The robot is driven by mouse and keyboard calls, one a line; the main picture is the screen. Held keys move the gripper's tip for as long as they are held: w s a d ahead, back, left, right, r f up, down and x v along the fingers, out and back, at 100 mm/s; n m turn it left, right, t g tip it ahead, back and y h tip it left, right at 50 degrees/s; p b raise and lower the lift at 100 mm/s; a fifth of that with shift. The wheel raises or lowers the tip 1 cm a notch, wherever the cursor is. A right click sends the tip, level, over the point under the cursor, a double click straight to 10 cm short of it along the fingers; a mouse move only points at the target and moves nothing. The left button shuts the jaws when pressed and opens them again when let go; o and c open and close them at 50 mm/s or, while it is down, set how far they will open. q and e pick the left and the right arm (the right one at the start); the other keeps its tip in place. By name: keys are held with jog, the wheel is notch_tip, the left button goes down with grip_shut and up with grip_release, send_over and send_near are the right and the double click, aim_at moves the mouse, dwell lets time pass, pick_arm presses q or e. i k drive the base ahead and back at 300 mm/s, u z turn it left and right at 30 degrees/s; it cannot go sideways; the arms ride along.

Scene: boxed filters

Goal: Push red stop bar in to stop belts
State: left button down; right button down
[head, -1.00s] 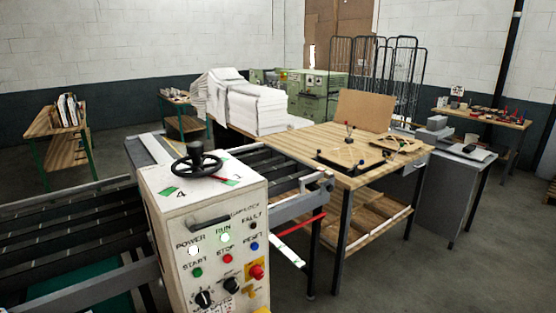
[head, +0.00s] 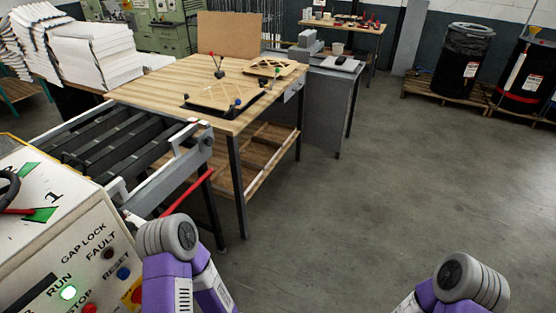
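The red stop bar (head: 187,192) is a thin red rod below the near end of the roller conveyor (head: 120,140). It slants from beside the conveyor's end down toward my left arm, which covers its lower end. The control box (head: 45,235) stands at the lower left. A red STOP button (head: 90,309) is partly cut off by the bottom edge. Purple and grey links of both my arms show at the bottom, but neither gripper is in view.
A wooden workbench (head: 150,92) with black legs stands just behind the conveyor, with a grey cabinet (head: 325,105) beyond it. Dark bins (head: 463,60) stand on pallets at the far right. The concrete floor (head: 350,220) in the middle and right is clear.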

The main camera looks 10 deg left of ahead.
aim_at(207, 174)
jog(key=z, duration=0.05)
jog(key=i, duration=1.65)
jog(key=u, duration=1.15)
jog(key=i, duration=0.45)
jog(key=u, duration=0.35)
